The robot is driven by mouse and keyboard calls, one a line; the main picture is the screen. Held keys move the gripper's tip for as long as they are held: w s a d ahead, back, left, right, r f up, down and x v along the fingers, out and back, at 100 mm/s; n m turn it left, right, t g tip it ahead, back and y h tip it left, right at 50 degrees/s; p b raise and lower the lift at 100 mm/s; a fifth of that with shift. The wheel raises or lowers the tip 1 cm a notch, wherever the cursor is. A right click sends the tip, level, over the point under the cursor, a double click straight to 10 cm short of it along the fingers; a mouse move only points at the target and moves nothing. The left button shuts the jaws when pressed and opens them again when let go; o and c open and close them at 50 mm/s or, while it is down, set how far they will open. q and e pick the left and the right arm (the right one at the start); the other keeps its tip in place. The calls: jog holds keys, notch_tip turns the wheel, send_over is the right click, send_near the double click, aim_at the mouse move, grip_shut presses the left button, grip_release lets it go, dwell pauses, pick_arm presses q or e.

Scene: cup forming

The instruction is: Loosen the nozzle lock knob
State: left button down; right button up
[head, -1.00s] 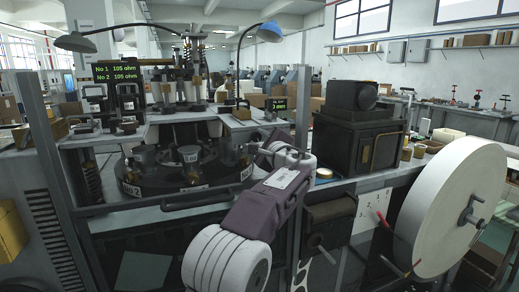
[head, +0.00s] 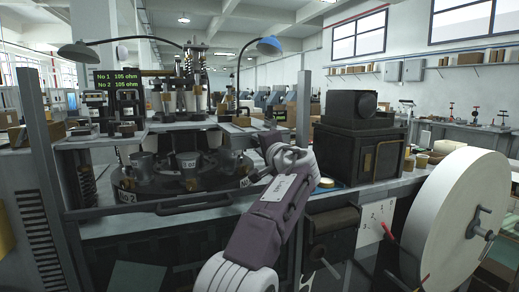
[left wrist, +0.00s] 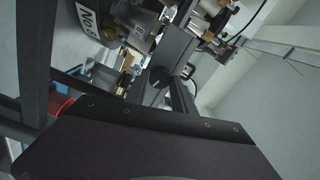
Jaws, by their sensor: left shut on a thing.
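A small dark round knob with a pale line across its face (left wrist: 160,77) shows in the left wrist view, just beyond the dark edge of my gripper housing. I take it for the nozzle lock knob. It sits beside grey metal bars. My left gripper (head: 271,140) is at the right side of the round turntable in the head view, with its fingers mostly hidden behind the wrist. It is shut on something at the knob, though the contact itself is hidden. In the head view I cannot make out the knob. My right gripper is not in view.
The dark turntable (head: 150,197) with metal cups stands left of my arm. A black boxy machine (head: 348,150) and a large white paper roll (head: 455,215) stand to the right. A grey upright post (head: 38,125) rises at the left.

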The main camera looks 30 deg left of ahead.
pick_arm(q)
jog(key=shift+f+n, duration=0.1)
jog(key=shift+n, duration=0.5)
jog(key=c, duration=1.1)
grip_release()
jog(key=shift+o, duration=0.2)
jog(key=b+v, duration=0.2)
jog(key=v, duration=0.7)
jog(key=shift+b, duration=0.35)
